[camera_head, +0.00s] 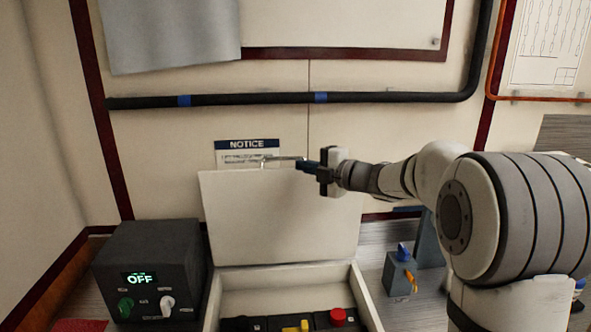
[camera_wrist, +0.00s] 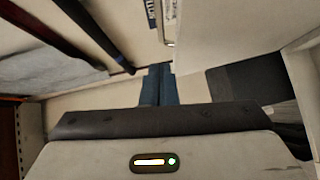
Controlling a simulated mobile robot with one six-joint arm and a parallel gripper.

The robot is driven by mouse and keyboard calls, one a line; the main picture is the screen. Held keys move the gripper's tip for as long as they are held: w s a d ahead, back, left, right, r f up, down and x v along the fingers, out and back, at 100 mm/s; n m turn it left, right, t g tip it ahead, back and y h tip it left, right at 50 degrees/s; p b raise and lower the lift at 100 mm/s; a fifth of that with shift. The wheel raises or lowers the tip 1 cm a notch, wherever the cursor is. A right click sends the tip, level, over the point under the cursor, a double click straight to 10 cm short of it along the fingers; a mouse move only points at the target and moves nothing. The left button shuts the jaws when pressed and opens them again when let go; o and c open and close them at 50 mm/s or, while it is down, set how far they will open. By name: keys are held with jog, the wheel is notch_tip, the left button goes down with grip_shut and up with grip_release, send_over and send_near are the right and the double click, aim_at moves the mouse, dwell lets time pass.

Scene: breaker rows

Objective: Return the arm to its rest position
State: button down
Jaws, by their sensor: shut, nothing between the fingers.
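My arm reaches in from the right in the head view. My gripper (camera_head: 302,166) points left, by the top edge of a raised white lid (camera_head: 282,220). Its blue-grey fingers are together and empty; they also show shut in the wrist view (camera_wrist: 158,70). A thin metal handle (camera_head: 275,159) is at the lid's top edge, close to the fingertips; I cannot tell whether they touch. The lid stands open above a white box (camera_head: 285,278).
Inside the box are a red button (camera_head: 337,317) and a yellow part (camera_head: 296,326). A dark control unit (camera_head: 150,270) reading OFF stands left of it. A small grey box (camera_head: 399,273) with a blue knob is at right. A black pipe (camera_head: 250,99) crosses the wall above.

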jog(key=s+d+f+m+t+h+b, duration=0.1)
jog(key=s+d+m+t+h, duration=0.1)
jog(key=s+d+m+h, duration=0.45)
jog(key=s+d+f+m+t+h, duration=0.1)
jog(key=s+d+m+t+h, duration=0.15)
jog(key=d+m+h, duration=0.7)
jog(key=s+f+m+g+y, duration=0.1)
jog(key=s+f+m+g, duration=0.4)
jog(key=s, duration=0.8)
jog(key=s+f+m+g+y, duration=0.1)
jog(key=s+f+m+g, duration=0.5)
jog(key=s+f, duration=0.4)
jog(key=s, duration=0.3)
jog(key=shift+s+d+f+m, duration=0.2)
jog(key=shift+s+d+m, duration=0.1)
jog(key=shift+s, duration=0.1)
